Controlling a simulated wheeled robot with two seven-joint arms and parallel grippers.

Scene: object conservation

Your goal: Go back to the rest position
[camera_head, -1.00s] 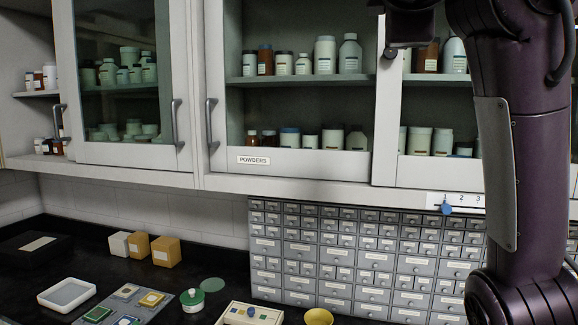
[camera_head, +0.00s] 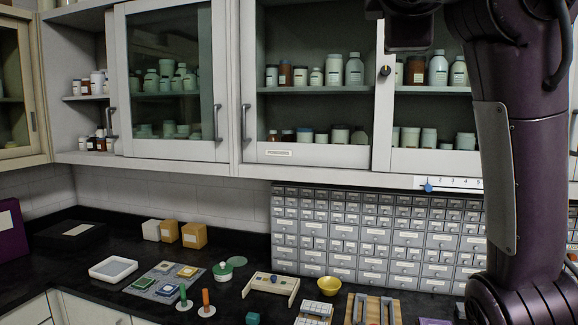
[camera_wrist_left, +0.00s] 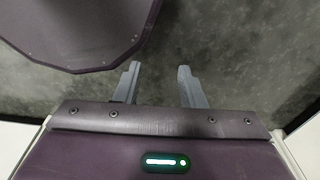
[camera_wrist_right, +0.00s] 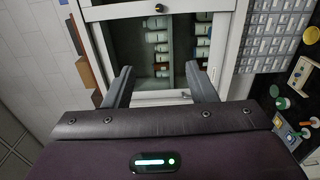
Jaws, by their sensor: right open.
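My right arm rises along the right side of the head view, with its dark wrist at the top edge. In the right wrist view my right gripper (camera_wrist_right: 161,70) is open and empty, with its fingers apart in front of a wall cabinet. My left gripper (camera_wrist_left: 159,68) shows only in the left wrist view. Its fingers are apart with nothing between them, above a mottled grey floor. The left arm is out of the head view.
The wall cabinet (camera_head: 330,153) with bottles hangs above a grey drawer unit (camera_head: 345,232). The black counter holds a white tray (camera_head: 92,270), wooden blocks (camera_head: 194,236), a green-lidded pot (camera_head: 222,271), a yellow bowl (camera_head: 329,286) and other small items.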

